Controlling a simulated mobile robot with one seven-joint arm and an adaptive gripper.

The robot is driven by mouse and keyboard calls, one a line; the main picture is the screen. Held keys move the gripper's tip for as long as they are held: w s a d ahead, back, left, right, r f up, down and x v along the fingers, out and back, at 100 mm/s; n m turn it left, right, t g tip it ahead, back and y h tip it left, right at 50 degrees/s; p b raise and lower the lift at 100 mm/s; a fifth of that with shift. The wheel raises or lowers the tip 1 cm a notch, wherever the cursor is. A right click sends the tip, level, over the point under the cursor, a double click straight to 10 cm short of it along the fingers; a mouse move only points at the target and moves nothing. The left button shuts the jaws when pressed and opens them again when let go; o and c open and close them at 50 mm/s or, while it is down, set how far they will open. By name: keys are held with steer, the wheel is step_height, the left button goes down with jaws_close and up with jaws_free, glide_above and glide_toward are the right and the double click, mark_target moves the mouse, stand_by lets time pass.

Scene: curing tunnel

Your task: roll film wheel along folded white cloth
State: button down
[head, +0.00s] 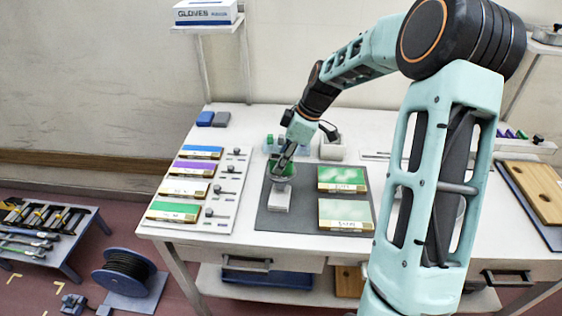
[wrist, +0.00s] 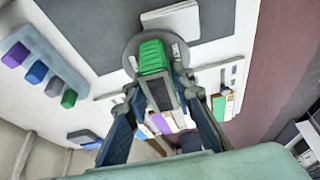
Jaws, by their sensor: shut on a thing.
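My gripper (head: 281,170) is shut on the green ribbed grip of the film wheel (head: 284,179) above the grey mat. In the wrist view the green grip (wrist: 152,57) sits between the fingers, with a round grey disc (wrist: 130,45) around it. The folded white cloth (head: 280,198) lies on the mat, just in front of the wheel in the head view. Part of it shows at the top of the wrist view (wrist: 172,18). The wheel is over or at the cloth's far end; I cannot tell whether they touch.
The grey mat (head: 285,224) also holds two green-faced panels (head: 344,179) on the right. A white board with coloured packs (head: 186,190) and small tools lies left. Small coloured pieces (wrist: 37,72) and a pale block (head: 333,148) stand behind. My arm hides part of the table's right side.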

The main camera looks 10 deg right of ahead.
steer(key=shift+r+p, duration=2.25)
steer(key=shift+r, duration=1.3)
